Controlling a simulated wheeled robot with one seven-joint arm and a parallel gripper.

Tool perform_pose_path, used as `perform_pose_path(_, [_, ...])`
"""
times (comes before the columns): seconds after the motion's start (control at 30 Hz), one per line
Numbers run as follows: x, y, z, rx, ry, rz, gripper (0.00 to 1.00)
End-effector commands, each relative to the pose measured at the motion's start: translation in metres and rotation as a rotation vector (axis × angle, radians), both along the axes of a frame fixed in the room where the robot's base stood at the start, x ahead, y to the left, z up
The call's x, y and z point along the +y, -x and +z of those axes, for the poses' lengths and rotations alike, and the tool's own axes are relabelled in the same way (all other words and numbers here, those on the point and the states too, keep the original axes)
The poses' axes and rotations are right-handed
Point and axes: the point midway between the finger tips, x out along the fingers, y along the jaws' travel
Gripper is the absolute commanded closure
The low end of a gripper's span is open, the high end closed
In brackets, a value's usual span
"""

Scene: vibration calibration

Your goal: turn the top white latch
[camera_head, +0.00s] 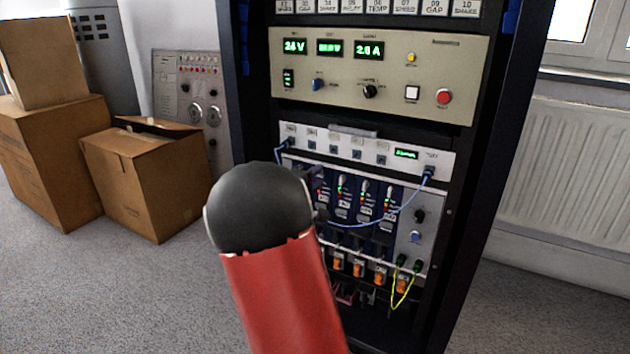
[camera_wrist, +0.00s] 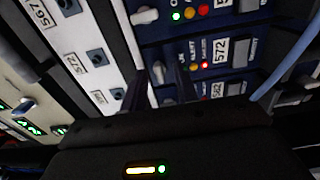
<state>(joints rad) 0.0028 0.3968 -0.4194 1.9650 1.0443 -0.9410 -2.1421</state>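In the wrist view my gripper (camera_wrist: 161,80) is open, its two dark fingers apart and pointing into the rack. A small white latch (camera_wrist: 158,71) at the end of a dark blue module shows in the gap between the fingertips; I cannot tell whether they touch it. In the head view the dark blue modules (camera_head: 365,205) stand in a row in the rack. My red arm with its black joint hides the left modules and most of the gripper there.
A white panel with square sockets (camera_head: 352,152) runs just above the modules. A blue cable (camera_head: 385,218) hangs across them and also passes at the right of the wrist view (camera_wrist: 285,70). Cardboard boxes (camera_head: 152,185) stand left of the rack; a radiator (camera_head: 570,180) is at right.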

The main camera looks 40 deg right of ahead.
Motion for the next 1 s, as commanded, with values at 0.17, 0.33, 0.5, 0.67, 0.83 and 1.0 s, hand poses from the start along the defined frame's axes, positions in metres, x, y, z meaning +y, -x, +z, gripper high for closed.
perform_pose_path(0.17, [0.0004, -0.0001, 0.0001, 0.000, 0.000, 0.000, 0.75])
perform_pose_path(0.33, [0.0005, 0.0000, 0.0002, -0.001, 0.000, 0.001, 0.97])
perform_pose_path(0.5, [0.0007, 0.0000, 0.0001, -0.001, 0.000, 0.001, 1.00])
perform_pose_path(0.67, [0.0007, 0.0000, 0.0003, -0.011, -0.006, 0.001, 1.00])
perform_pose_path(0.83, [0.0008, 0.0000, 0.0010, -0.057, -0.025, 0.001, 1.00])
perform_pose_path(1.0, [0.0009, 0.0001, 0.0019, -0.154, -0.065, 0.001, 1.00])
